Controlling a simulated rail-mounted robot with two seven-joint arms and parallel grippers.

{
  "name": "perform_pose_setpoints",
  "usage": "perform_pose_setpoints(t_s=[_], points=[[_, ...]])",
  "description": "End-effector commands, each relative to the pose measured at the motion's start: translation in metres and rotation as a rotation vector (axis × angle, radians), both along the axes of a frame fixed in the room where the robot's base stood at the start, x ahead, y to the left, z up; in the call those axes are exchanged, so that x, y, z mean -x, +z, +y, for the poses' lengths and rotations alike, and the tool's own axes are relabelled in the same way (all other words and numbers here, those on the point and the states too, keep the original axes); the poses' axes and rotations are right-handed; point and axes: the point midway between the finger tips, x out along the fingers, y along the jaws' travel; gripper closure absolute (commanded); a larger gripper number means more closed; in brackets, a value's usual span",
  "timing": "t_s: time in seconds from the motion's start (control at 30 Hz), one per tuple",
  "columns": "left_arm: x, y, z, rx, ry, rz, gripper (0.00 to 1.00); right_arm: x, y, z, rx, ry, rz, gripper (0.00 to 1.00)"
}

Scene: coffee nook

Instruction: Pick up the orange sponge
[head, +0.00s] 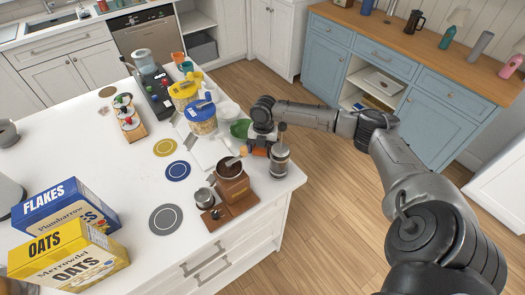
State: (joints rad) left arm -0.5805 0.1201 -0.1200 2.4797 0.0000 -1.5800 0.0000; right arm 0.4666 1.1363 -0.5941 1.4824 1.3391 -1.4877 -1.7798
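A small orange patch, which looks like the orange sponge (259,152), shows at the right edge of the white counter, just below my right gripper (257,143). The gripper's body covers part of it. The fingers are small and partly hidden, so I cannot tell whether they are open or closed on the sponge. My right arm reaches in from the lower right, with the hand over the counter edge. My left gripper is not in view.
A grey canister (279,161) stands close right of the sponge, and a brown coffee grinder (232,183) stands just in front. A green item (240,128), white bowls and a blue-lidded tub (201,118) crowd the left side. Cereal boxes (66,262) stand at the front left.

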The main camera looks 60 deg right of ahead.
Motion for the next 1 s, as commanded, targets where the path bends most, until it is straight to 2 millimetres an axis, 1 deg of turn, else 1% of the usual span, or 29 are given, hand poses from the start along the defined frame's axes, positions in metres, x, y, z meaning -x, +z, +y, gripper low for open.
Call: perform_pose_setpoints(t_s=[0.03,0.37,0.53,0.63,0.77,0.87,1.0], points=[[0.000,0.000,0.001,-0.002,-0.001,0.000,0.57,0.000,0.000,0.000,0.000,0.000,0.000,0.20],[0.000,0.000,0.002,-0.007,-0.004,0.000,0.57,0.000,0.000,0.000,0.000,0.000,0.000,0.52],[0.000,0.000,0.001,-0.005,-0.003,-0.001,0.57,0.000,0.001,0.000,0.000,0.000,0.000,0.52],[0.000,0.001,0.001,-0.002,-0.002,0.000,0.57,0.000,0.006,0.000,0.000,0.001,-0.002,0.52],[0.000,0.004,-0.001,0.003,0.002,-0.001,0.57,-0.001,0.024,-0.001,0.002,0.002,-0.003,0.52],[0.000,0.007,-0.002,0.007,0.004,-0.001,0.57,-0.001,0.045,0.000,0.001,0.001,-0.004,0.52],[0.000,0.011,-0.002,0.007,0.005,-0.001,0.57,-0.001,0.080,0.000,0.001,0.001,-0.005,0.52]])
